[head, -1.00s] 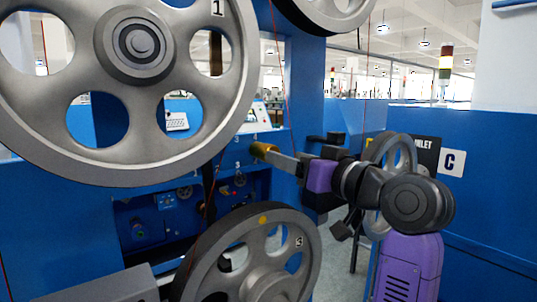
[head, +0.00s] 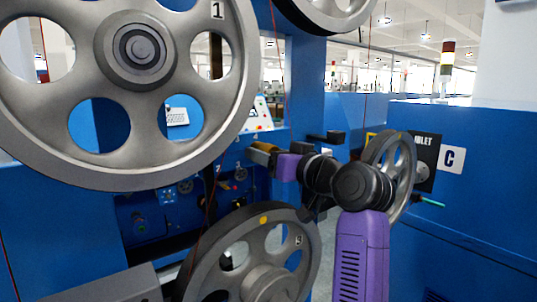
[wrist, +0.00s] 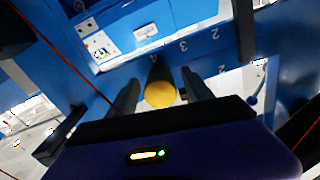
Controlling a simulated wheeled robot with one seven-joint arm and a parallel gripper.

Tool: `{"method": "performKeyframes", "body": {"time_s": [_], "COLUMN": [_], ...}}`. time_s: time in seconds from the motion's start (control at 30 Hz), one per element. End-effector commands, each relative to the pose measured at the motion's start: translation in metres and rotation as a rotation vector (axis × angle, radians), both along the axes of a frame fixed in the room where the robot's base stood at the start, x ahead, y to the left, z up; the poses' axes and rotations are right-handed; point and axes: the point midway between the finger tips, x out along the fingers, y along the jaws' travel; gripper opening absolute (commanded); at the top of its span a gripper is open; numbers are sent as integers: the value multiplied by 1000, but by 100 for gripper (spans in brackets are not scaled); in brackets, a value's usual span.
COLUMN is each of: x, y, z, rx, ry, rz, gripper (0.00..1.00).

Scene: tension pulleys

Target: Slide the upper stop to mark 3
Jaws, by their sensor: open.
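A brass-yellow knob (wrist: 160,94), which looks like the upper stop, shows in the wrist view between my fingers, below the printed mark 4 (wrist: 153,58). Mark 3 (wrist: 183,46) and mark 2 (wrist: 215,33) lie to its right. In the head view the knob (head: 264,147) is partly hidden by my gripper (head: 262,158). My gripper is open in the wrist view (wrist: 160,82), with one dark finger on each side of the knob. I cannot tell whether either finger touches it. The rail behind the knob is mostly hidden.
A large grey pulley wheel (head: 65,150) marked 1 fills the upper left. A lower wheel (head: 225,255) stands below the knob, and another wheel (head: 375,165) stands behind my arm. A red thread (wrist: 65,60) runs past my gripper. Blue panel (head: 450,220) walls the right.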

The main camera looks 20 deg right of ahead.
Motion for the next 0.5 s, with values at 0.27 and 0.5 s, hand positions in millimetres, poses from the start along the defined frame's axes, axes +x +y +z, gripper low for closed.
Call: {"method": "performKeyframes", "body": {"time_s": [0.27,0.5], "x": [0,0], "y": [0,0], "z": [0,0], "rx": [0,0], "ry": [0,0], "rz": [0,0], "gripper": [8,0]}}
